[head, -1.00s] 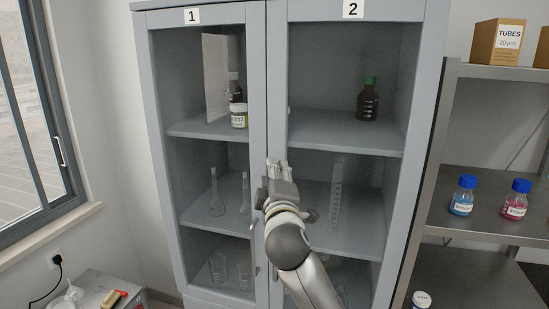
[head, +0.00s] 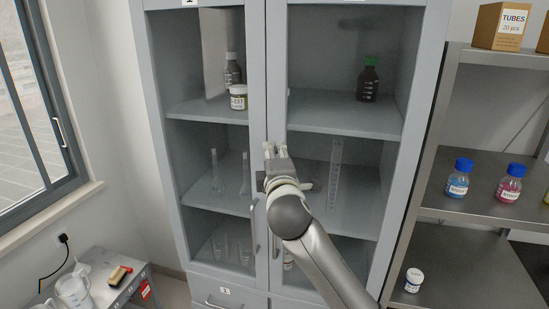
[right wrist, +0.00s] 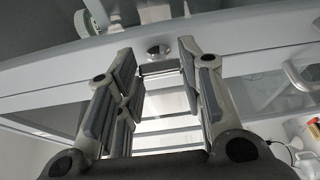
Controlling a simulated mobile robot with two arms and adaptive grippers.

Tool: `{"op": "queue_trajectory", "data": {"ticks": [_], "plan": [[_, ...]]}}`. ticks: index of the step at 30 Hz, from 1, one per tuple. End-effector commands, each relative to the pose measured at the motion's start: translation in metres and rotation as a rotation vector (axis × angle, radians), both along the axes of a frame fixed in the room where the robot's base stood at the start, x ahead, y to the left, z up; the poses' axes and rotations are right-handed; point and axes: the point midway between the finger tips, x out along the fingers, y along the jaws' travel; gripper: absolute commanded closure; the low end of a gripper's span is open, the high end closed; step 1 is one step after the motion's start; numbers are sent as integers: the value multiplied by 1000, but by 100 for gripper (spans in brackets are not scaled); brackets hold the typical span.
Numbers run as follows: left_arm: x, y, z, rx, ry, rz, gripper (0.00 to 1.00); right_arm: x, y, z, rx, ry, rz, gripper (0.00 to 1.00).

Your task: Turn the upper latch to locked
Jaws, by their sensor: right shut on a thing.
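The tall grey cabinet (head: 277,80) has two closed glass doors that meet at a central frame. My right gripper (head: 275,150) is at this frame, just below the level of the upper shelf. In the right wrist view my right gripper (right wrist: 158,58) has a finger on either side of the latch area and is shut on the upper latch. A round silver piece (right wrist: 158,50) shows on the grey frame between the fingertips. The latch's exact angle cannot be told, as the gripper covers it in the head view. My left gripper is not in view.
Door handles (head: 254,228) hang below my gripper. A metal shelf rack (head: 440,205) with a blue bottle (head: 459,178) and a pink bottle (head: 510,183) stands at right.

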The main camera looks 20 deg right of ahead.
Motion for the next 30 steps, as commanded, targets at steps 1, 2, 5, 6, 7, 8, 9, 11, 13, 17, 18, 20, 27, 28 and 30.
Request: {"op": "queue_trajectory", "data": {"ticks": [1,2,5,6,7,8,9,11,13,17,18,20,27,28,30], "plan": [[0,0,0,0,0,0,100,0,0,0,-2,0,0,88],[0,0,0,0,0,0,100,0,0,0,-2,0,-1,88],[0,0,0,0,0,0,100,0,0,0,-2,0,-1,56],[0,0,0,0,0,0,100,0,0,0,-1,0,-1,50],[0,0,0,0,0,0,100,0,0,0,-1,0,-1,47],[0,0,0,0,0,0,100,0,0,0,-1,0,-1,43],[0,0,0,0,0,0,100,0,0,0,-1,0,-1,43],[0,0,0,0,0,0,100,0,0,0,0,0,-1,43],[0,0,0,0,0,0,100,0,0,0,0,0,-1,43],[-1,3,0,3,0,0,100,0,0,0,0,0,0,43],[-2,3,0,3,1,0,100,-1,0,0,0,0,0,43],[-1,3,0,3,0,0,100,-4,1,0,0,0,0,43],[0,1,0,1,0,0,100,-33,7,0,1,-1,1,43],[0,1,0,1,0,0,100,-38,8,0,1,-1,1,43],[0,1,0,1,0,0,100,-51,11,0,1,-1,2,43]]}}
